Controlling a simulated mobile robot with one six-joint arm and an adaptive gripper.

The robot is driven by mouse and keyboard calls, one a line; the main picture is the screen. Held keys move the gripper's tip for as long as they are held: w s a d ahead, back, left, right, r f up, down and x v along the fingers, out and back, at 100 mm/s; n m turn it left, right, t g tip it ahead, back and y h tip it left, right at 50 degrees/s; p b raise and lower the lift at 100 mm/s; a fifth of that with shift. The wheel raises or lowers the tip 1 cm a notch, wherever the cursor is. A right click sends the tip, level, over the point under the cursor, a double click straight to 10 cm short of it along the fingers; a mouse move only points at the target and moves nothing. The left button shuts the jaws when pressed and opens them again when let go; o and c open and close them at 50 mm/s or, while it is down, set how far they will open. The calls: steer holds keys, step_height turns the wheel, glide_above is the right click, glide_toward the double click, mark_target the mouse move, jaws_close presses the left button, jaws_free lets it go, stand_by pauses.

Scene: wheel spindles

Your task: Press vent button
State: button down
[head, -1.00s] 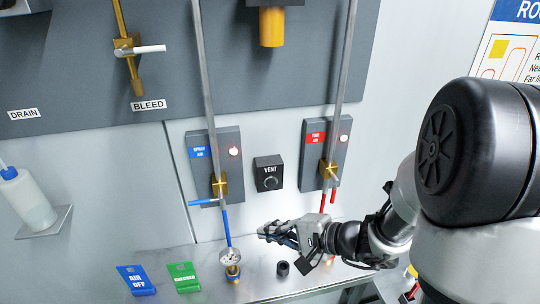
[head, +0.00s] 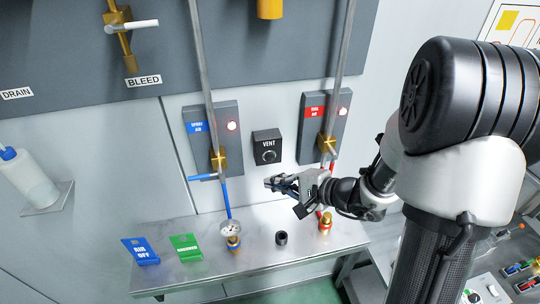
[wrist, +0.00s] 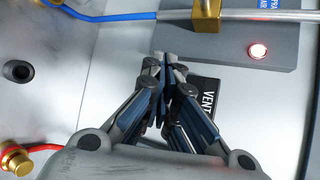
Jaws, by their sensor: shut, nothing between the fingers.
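The vent button (head: 269,156) is a round dark knob with a pale ring on a black box labelled VENT (head: 267,137), fixed to the wall panel. My gripper (head: 268,184) is shut and empty, its fingertips a little below the button in the head view. They look apart from it, but the depth gap is hard to judge. In the wrist view my shut fingertips (wrist: 165,57) show beside the VENT box (wrist: 211,92). The fingers cover part of the box there, and the button is hidden.
A metal shelf (head: 205,258) below holds a blue AIR OFF sign (head: 140,250), a green sign (head: 185,246), brass fittings (head: 326,222) and a black ring (head: 281,238).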

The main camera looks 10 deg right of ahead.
mark_target(270, 156)
steer(key=shift+w, duration=2.8)
steer(key=shift+w+b, duration=0.4)
steer(key=shift+b, duration=0.1)
steer(key=shift+w, duration=0.4)
steer(key=shift+s+b, duration=0.15)
steer(key=shift+b, duration=0.25)
steer(key=shift+s+b, duration=0.45)
steer(key=shift+s, duration=0.25)
